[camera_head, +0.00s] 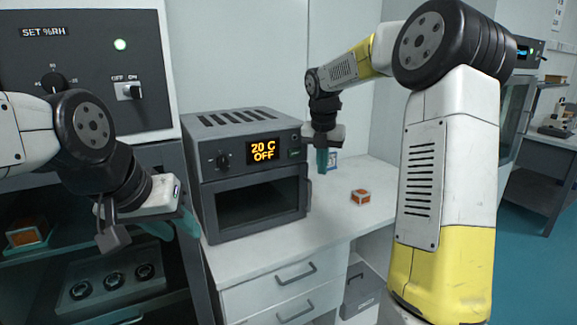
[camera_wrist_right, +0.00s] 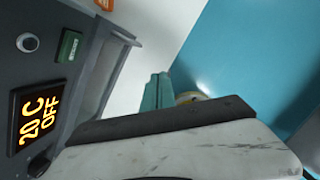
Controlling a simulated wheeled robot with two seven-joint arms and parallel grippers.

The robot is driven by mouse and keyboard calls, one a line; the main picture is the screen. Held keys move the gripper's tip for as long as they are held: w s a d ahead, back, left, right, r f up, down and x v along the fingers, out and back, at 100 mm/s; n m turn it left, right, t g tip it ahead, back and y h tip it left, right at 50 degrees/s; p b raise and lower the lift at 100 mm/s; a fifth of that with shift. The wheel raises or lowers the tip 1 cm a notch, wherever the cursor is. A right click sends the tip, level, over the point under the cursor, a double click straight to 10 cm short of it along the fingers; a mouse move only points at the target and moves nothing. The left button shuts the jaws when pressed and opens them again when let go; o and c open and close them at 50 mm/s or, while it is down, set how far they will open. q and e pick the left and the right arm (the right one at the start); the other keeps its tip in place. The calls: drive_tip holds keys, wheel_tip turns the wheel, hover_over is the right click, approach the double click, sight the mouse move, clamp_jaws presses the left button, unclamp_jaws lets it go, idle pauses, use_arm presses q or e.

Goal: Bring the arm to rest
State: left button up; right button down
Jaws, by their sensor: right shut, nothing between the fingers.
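My right gripper (camera_head: 322,160) hangs over the bench just right of the grey oven (camera_head: 222,185), with its teal fingers pointing down. The fingers are together with nothing between them, and they also show in the right wrist view (camera_wrist_right: 157,92). The right arm reaches up and over from the right side of the head view. My left gripper (camera_head: 178,225) is at the left, in front of the dark cabinet, with teal fingers partly hidden behind its own body. Its finger opening cannot be made out.
The oven display reads 20 C OFF. An orange-and-white box (camera_head: 361,197) lies on the white bench (camera_head: 335,215). The humidity cabinet (camera_head: 85,70) stands left; an orange block (camera_head: 26,233) and a tray with several dark rings (camera_head: 110,285) sit on its shelves.

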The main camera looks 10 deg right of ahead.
drive_tip(key=s+a+r+m+t, duration=0.1)
drive_tip(key=s+r+m, duration=0.4)
drive_tip(key=s+m, duration=0.4)
drive_tip(key=s+a+f+m+t+y, duration=0.1)
drive_tip(key=s+m, duration=0.9)
drive_tip(key=s, duration=0.1)
drive_tip(key=s+a+f+m+t+y, duration=0.1)
drive_tip(key=s+m+y, duration=0.1)
drive_tip(key=s+m, duration=0.9)
drive_tip(key=shift+a+t, duration=0.25)
drive_tip(key=shift+t, duration=0.05)
drive_tip(key=c, duration=2.2)
unclamp_jaws()
drive_tip(key=shift+s+f, duration=0.1)
